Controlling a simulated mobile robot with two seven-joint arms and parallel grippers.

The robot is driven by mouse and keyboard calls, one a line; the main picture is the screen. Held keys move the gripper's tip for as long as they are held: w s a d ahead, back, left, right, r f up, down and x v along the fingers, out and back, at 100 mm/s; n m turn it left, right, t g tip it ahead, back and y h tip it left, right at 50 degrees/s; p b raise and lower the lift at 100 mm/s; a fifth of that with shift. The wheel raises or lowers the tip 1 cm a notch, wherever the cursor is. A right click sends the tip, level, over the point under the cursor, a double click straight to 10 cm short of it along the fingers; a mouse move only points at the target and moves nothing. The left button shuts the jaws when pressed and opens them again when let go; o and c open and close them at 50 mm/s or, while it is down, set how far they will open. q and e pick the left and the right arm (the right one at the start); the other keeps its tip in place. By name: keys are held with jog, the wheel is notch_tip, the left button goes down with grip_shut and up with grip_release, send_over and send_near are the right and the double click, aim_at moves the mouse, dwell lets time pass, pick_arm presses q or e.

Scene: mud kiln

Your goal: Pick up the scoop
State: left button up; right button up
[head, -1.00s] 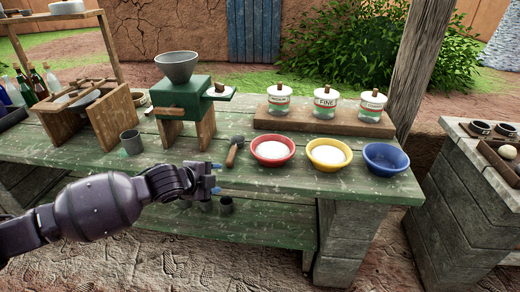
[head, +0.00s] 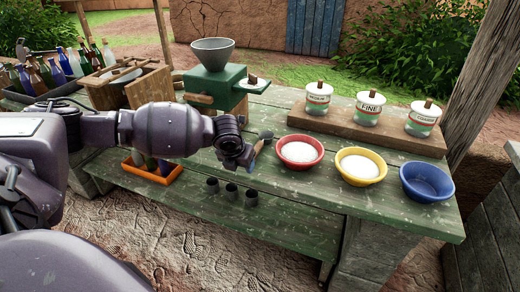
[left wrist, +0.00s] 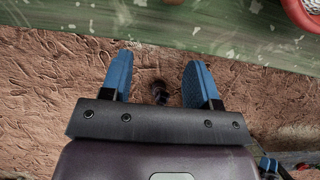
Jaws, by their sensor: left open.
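The scoop (head: 265,136) lies on the green table to the left of the red bowl. It has a dark head and a wooden handle, whose lower end is partly hidden by my left gripper. My left gripper (head: 248,163) is at the table's front edge, just in front of the scoop. In the left wrist view the left gripper (left wrist: 158,78) is open and empty, its two blue fingers apart over the ground. The scoop does not show in that view.
A red bowl (head: 300,164) and a yellow bowl (head: 361,177) hold white powder; a blue bowl (head: 427,193) looks empty. Behind stand lidded jars on a wooden board (head: 375,128). A green grinder (head: 216,86) stands at the left. Several dark cups (head: 231,192) stand on the lower shelf.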

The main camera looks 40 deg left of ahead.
aim_at(258, 146)
pick_arm(q)
jog(key=w, duration=0.2)
jog(key=w+a+b, duration=0.1)
jog(key=w, duration=0.4)
jog(key=shift+w+a+f+b, duration=0.15)
jog(key=shift+a+f+b, duration=0.1)
jog(key=shift+b, duration=0.1)
jog(key=shift+w+a+r, duration=0.15)
jog(key=shift+w, duration=0.35)
jog(key=shift+w+a+b, duration=0.15)
jog(key=shift+w+b, duration=0.15)
jog(key=shift+w, duration=0.25)
jog(key=w, duration=0.2)
jog(key=shift+w+a+f+b, duration=0.2)
jog(key=shift+w+a+b, duration=0.05)
jog(key=shift+w+b, duration=0.15)
jog(key=shift+f, duration=0.7)
jog(key=shift+w+a+f, duration=0.1)
jog(key=shift+w+f, duration=0.1)
jog(key=shift+f, duration=0.1)
jog(key=shift+w+f+b, duration=0.1)
jog(key=shift+f+b, duration=0.1)
jog(key=shift+b, duration=0.1)
jog(key=c, duration=0.9)
jog(key=shift+r, duration=0.1)
grip_shut()
